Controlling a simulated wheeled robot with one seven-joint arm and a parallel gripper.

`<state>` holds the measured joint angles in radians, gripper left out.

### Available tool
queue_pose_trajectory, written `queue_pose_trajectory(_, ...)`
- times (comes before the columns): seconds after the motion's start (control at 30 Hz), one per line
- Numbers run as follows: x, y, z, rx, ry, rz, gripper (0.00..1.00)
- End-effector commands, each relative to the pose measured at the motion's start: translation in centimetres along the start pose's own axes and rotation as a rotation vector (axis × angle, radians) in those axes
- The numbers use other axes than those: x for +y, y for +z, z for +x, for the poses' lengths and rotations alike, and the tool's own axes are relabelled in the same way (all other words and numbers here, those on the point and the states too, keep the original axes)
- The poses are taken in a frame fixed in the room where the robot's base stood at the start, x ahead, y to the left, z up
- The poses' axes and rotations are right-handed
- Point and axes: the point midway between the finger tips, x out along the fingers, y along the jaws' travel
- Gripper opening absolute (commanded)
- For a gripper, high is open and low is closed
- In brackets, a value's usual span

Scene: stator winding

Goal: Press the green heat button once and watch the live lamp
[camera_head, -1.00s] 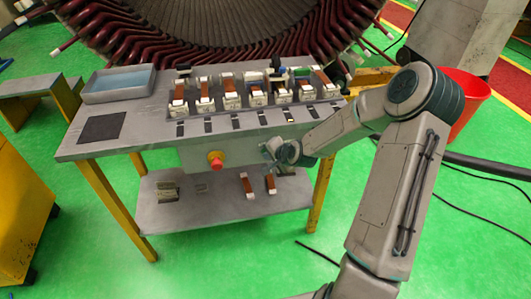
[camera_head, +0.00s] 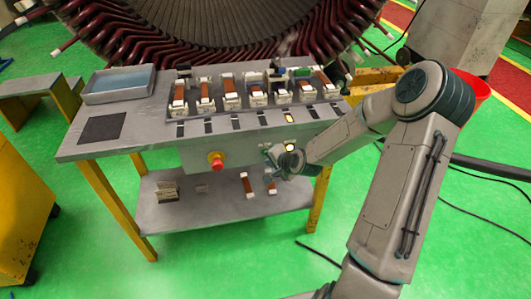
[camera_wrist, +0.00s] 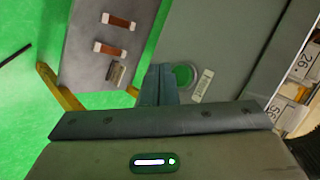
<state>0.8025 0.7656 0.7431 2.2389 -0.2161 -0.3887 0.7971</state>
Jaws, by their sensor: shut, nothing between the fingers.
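The green heat button (camera_wrist: 183,75) shows in the wrist view as a round green disc on a grey panel, beside a white label. My gripper (camera_wrist: 158,70) is shut and empty. Its fingertips lie just left of the button in that view, apart from its face as far as I can tell. In the head view my gripper (camera_head: 268,158) is at the right part of the bench's front panel (camera_head: 240,150), and the button is hard to make out there.
A red stop knob (camera_head: 216,160) sits left on the panel. On the bench top, coil pieces stand in a row behind dark small plates; one plate (camera_head: 289,118) glows yellow. Faint smoke rises behind. A lower shelf (camera_head: 210,208) holds loose pieces. A red bucket (camera_head: 471,88) stands right.

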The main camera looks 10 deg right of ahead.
Motion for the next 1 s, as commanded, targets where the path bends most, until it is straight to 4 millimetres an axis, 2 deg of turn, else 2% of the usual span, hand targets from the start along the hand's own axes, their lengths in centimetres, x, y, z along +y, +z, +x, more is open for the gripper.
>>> queue_pose_trajectory(0.37,1.7,1.7,-2.4,0.000,0.001,0.000,0.00)
queue_pose_trajectory(1.0,1.8,1.8,-2.4,0.000,0.000,0.000,0.00)
